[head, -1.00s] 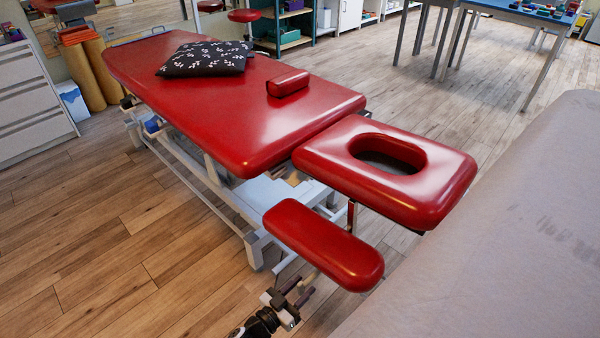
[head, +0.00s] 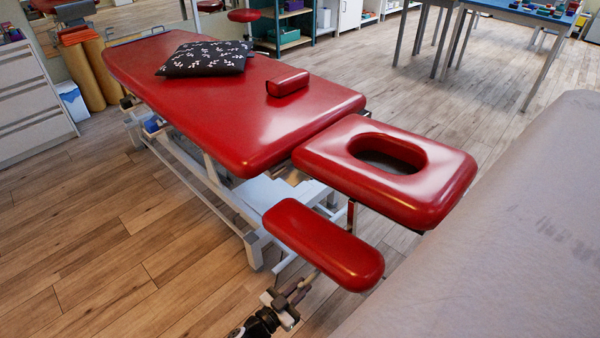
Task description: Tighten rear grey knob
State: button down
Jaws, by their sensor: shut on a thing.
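My gripper (head: 294,290) is low at the bottom middle, just below the near end of the red armrest pad (head: 325,245). Its fingers are closed together on a small thing at the end of a grey rod (head: 310,278) that comes from under the armrest. This fits a grey knob, but the fingers hide nearly all of it. I cannot tell how tight it is. The red treatment table (head: 210,110) and its red headrest (head: 400,190) with an oval hole stand behind the armrest.
A dark patterned cushion (head: 203,58) and a small red bolster (head: 287,82) lie on the table. A beige couch (head: 500,250) fills the right, close to the armrest. Wooden floor (head: 120,250) is clear at left. A white drawer unit (head: 33,105) stands at far left.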

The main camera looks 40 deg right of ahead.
jog(key=m, duration=0.7)
jog(key=shift+b, duration=0.35)
jog(key=m, duration=0.3)
jog(key=shift+m, duration=0.4)
jog(key=shift+m+b, duration=0.6)
jog(key=shift+m, duration=1.3)
jog(key=c, duration=1.4)
grip_release()
jog(key=a, duration=0.4)
jog(key=a+b, duration=0.1)
jog(key=a, duration=0.4)
jog(key=s+a, duration=0.1)
jog(key=a, duration=0.4)
